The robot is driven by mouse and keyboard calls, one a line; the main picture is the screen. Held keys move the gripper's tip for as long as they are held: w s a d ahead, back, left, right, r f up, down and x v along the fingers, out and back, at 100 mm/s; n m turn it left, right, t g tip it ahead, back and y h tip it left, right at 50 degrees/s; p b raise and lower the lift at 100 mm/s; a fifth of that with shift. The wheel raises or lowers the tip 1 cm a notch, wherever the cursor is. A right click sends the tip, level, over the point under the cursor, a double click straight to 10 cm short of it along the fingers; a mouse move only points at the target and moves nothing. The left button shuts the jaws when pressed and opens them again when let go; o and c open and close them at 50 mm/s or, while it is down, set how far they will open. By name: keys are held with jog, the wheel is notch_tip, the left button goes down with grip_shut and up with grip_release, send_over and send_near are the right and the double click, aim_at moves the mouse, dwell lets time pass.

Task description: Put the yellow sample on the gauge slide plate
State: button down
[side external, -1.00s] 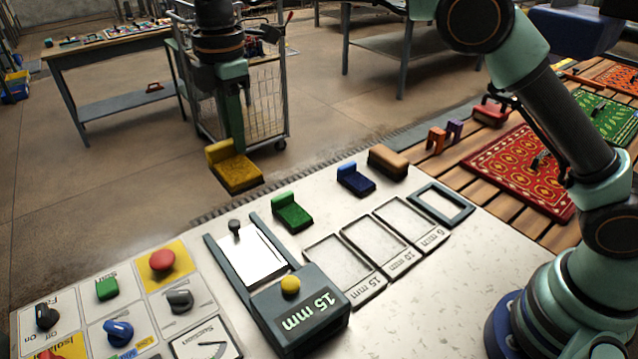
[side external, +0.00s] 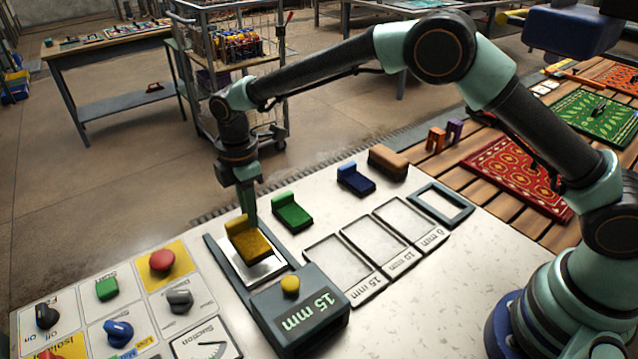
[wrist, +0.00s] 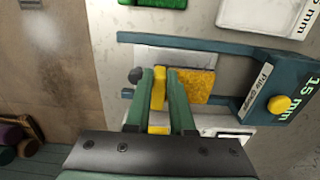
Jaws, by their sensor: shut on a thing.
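The yellow sample (side external: 247,240) is an L-shaped yellow block with a raised end. My gripper (side external: 246,211) is shut on its raised end, and the sample is over the white slide plate (side external: 268,268) of the gauge. In the wrist view my gripper's two green fingers (wrist: 164,100) stand on either side of the sample (wrist: 190,84). The plate shows around the sample's edges. I cannot tell whether the sample touches the plate. The gauge (side external: 300,310) has a yellow button and a display reading 15 mm.
A green sample (side external: 292,213) lies close to the gauge on the right. A blue sample (side external: 355,179) and a brown block (side external: 388,162) are farther right. Marked slots (side external: 382,246) lie in front of them. A control panel (side external: 120,305) with knobs is at left.

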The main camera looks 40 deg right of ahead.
jog(key=shift+f, duration=1.5)
jog(key=shift+f, duration=0.15)
jog(key=c, duration=0.8)
grip_release()
